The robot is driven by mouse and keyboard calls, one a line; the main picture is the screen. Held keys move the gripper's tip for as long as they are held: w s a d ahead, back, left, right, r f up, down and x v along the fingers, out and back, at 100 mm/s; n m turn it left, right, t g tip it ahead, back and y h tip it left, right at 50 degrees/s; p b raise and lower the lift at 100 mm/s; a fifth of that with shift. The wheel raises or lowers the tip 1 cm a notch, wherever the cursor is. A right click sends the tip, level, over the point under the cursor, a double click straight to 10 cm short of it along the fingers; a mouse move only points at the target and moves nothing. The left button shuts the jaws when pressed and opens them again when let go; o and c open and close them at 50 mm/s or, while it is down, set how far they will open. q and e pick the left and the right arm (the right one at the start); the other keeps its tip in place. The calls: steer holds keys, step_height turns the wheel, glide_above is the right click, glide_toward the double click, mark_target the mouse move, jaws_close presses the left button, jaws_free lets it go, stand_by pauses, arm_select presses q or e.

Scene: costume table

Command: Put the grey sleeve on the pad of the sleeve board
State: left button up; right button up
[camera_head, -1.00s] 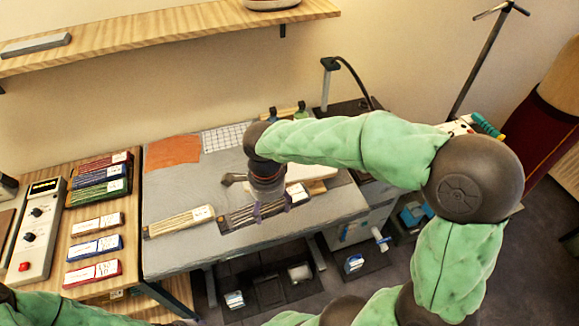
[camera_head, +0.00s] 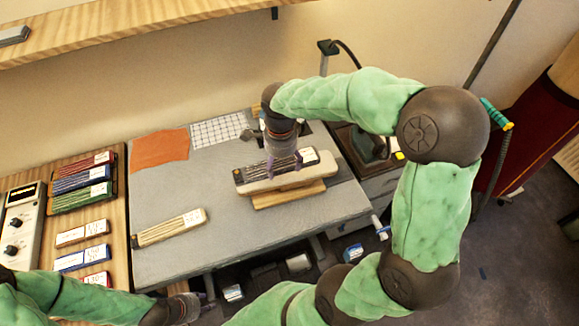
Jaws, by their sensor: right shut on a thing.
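The grey sleeve (camera_head: 254,173), dark grey with a white label at its right end, lies lengthwise along the cream pad (camera_head: 268,187) of the sleeve board (camera_head: 290,196). It looks level and appears to touch the pad, though a small gap underneath cannot be ruled out. My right gripper (camera_head: 284,164) points down from above and is shut on the sleeve near its middle, hiding part of it. The board stands on a light wooden base. My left gripper (camera_head: 203,303) is low at the front edge of the table; its finger opening is unclear.
A beige sleeve (camera_head: 170,228) lies on the grey table (camera_head: 220,240), left of the board. An orange cloth (camera_head: 160,147) and a checked sheet (camera_head: 219,129) lie behind. A wooden side table at left holds several coloured sleeves (camera_head: 83,232). The table's middle is clear.

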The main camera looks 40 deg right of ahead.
steer(key=d+f, duration=0.1)
steer(key=f, duration=0.1)
steer(key=w+d+f, duration=0.1)
steer(key=d+f, duration=0.1)
steer(key=w+d+f, duration=0.1)
steer(key=f, duration=0.1)
steer(key=shift+w+d+b, duration=0.2)
steer(key=shift+d+b, duration=0.1)
step_height(320, 180, down, 3)
steer(key=shift+w+d+f, duration=0.1)
steer(key=shift+d, duration=0.05)
steer(key=shift+b, duration=0.3)
steer(key=o, duration=0.8)
steer(key=shift+f, duration=0.2)
steer(key=shift+c, duration=0.2)
steer(key=o, duration=0.4)
steer(key=shift+r, duration=0.1)
